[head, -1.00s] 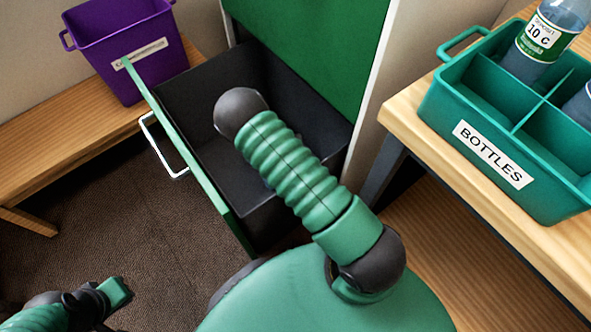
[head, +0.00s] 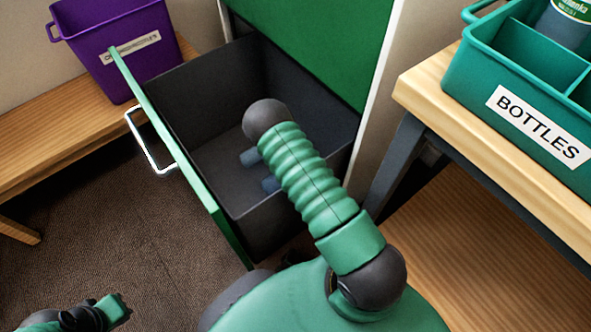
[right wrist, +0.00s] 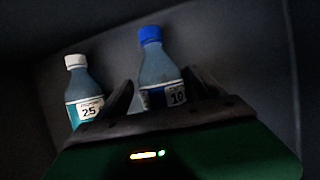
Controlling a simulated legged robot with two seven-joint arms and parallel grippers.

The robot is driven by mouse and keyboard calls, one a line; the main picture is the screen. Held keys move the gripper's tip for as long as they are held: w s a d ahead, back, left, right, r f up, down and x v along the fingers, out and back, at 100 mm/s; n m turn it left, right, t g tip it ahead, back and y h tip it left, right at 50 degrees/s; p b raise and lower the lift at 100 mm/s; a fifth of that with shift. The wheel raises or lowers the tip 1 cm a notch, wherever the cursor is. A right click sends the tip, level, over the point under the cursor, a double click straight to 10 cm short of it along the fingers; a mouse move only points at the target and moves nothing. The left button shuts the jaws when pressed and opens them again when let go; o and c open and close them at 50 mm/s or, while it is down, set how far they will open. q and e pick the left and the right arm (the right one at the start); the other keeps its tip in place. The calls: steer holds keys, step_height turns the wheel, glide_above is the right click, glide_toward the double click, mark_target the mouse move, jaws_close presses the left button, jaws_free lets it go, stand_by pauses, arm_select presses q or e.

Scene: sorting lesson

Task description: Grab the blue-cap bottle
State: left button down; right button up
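In the right wrist view, the blue-cap bottle (right wrist: 151,65) stands with a "10" label, between the two fingers of my right gripper (right wrist: 163,95). The fingers are apart, one on each side of it, and I cannot tell if either touches. A white-cap bottle (right wrist: 79,85) labelled "25" stands to the left, outside the fingers. In the head view, two dim bluish shapes (head: 250,157) show inside the open drawer (head: 205,165), partly behind my arm. My right gripper is hidden there. My left gripper (head: 115,309) is at the bottom left, its opening unclear.
A teal crate (head: 540,133) marked "BOTTLES", with a bottle (head: 563,25) in it, stands on a wooden table at the right. A purple bin (head: 115,50) stands on a wooden bench at the left. The drawer walls surround my reaching arm.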

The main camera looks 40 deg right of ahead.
steer(key=c, duration=1.2)
